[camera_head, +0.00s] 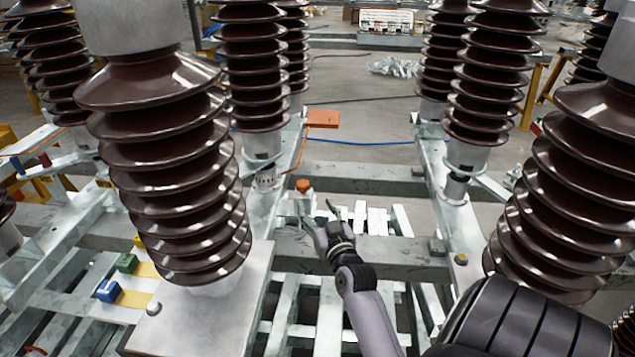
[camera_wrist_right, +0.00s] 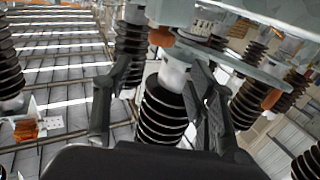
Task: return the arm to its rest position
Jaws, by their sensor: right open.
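My right arm (camera_head: 368,305) comes in from the lower right in the head view and reaches in between the insulator columns. My right gripper (camera_head: 320,213) is at its end, above the grey steel beams, with its fingers apart. In the right wrist view the two dark fingers of the right gripper (camera_wrist_right: 160,68) stand wide apart, and I see nothing held between them. A brown ribbed insulator (camera_wrist_right: 163,112) shows behind the gap. My left gripper is not in view.
Large brown insulators stand close at left (camera_head: 170,150) and right (camera_head: 580,170). A small post with an orange cap (camera_head: 303,187) is just beyond the gripper. An orange plate (camera_head: 323,118) sits farther back. Steel beams (camera_head: 375,254) cross below the arm.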

